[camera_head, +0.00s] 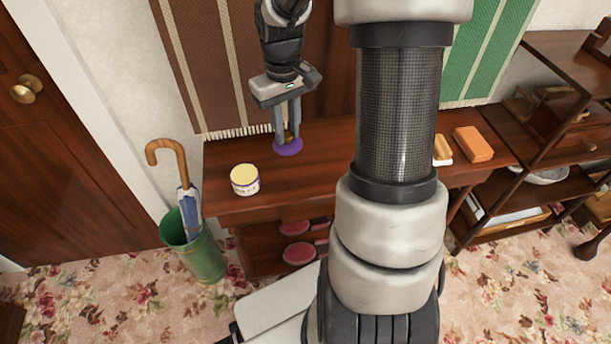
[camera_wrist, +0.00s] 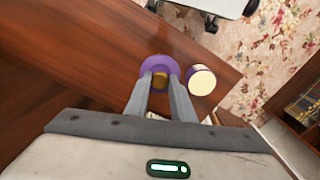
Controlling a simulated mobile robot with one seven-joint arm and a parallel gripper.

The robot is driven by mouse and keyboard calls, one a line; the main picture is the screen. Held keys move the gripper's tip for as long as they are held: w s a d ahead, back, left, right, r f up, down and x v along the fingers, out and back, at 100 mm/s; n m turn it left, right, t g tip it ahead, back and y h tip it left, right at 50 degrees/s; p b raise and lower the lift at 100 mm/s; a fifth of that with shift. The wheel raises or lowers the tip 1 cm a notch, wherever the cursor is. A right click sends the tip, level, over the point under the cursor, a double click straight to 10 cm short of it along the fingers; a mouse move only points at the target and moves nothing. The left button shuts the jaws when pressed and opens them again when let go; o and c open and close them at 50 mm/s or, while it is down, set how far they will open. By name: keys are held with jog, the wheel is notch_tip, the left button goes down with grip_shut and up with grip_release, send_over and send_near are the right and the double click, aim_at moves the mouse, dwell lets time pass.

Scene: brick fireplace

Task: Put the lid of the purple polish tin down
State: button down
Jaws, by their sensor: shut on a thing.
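The purple lid (camera_head: 288,148) is a flat disc with a brass-coloured knob, seen in the head view over the left part of the wooden bench top. My gripper (camera_head: 288,132) points down and is shut on the lid's knob. The lid also shows in the wrist view (camera_wrist: 158,64), between and beyond my fingertips (camera_wrist: 160,78). I cannot tell whether the lid touches the wood or hangs just above it. The open polish tin (camera_head: 245,181) stands to the left and nearer, with pale yellow contents and a purple-marked label. It also shows in the wrist view (camera_wrist: 202,80), right of the lid.
The wooden bench top (camera_head: 225,152) has bare room around the lid. Red brushes (camera_head: 299,253) sit on the shelf below.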

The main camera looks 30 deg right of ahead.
aim_at(301, 141)
jog(key=d+f, duration=0.1)
jog(key=s+d+f, duration=0.1)
jog(key=d, duration=0.1)
jog(key=shift+f, duration=0.2)
notch_tip(301, 141, down, 5)
jog(key=shift+r+b, duration=0.2)
jog(key=shift+b, duration=0.7)
jog(key=shift+f+b, duration=0.6)
jog(key=shift+f, duration=1.7)
jog(key=shift+f, duration=0.1)
jog(key=c, duration=1.5)
grip_release()
notch_tip(301, 141, up, 12)
jog(key=p, duration=0.3)
